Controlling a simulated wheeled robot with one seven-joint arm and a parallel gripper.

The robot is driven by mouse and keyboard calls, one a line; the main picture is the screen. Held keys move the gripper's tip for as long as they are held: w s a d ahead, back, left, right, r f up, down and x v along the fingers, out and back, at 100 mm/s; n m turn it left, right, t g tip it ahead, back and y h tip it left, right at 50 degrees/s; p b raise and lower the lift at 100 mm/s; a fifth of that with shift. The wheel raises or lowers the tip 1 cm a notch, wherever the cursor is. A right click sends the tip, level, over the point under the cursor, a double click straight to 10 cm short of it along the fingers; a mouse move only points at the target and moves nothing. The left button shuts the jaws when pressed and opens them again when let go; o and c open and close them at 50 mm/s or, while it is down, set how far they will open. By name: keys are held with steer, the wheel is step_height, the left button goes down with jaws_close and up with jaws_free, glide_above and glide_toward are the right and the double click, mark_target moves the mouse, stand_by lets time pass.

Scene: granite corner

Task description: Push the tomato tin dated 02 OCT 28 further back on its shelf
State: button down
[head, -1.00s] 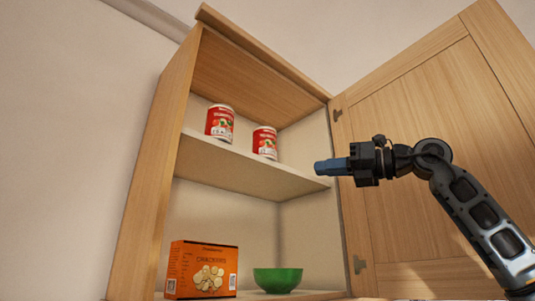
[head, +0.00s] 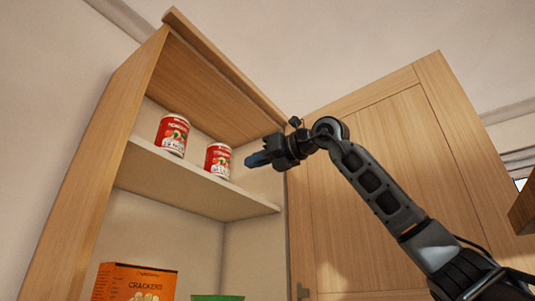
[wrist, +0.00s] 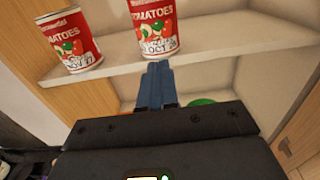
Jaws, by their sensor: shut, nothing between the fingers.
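Two red and white tomato tins stand upright on the upper shelf (head: 190,184) of an open cabinet. The right tin (head: 218,161) also shows in the wrist view (wrist: 154,28); its lower print seems to include OCT, but the full date is blurred. The left tin (head: 173,134) also shows in the wrist view (wrist: 71,42); its date is not clearly legible. My gripper (head: 254,160) is shut and empty, with blue fingers, just right of the right tin in the head view. In the wrist view its fingertips (wrist: 157,66) point at that tin from just below its base, apparently apart from it.
The open cabinet door (head: 365,190) stands to the right, behind my arm. An orange crackers box (head: 135,283) and a green bowl (head: 217,298) are below the upper shelf. The shelf is bare right of the right tin.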

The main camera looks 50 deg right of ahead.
mark_target(226, 171)
steer(key=w+p, duration=0.2)
steer(key=w, duration=0.3)
steer(key=shift+w+a+r, duration=0.1)
steer(key=shift+w, duration=0.25)
steer(key=shift+w+p, duration=0.3)
steer(key=shift+w, duration=0.35)
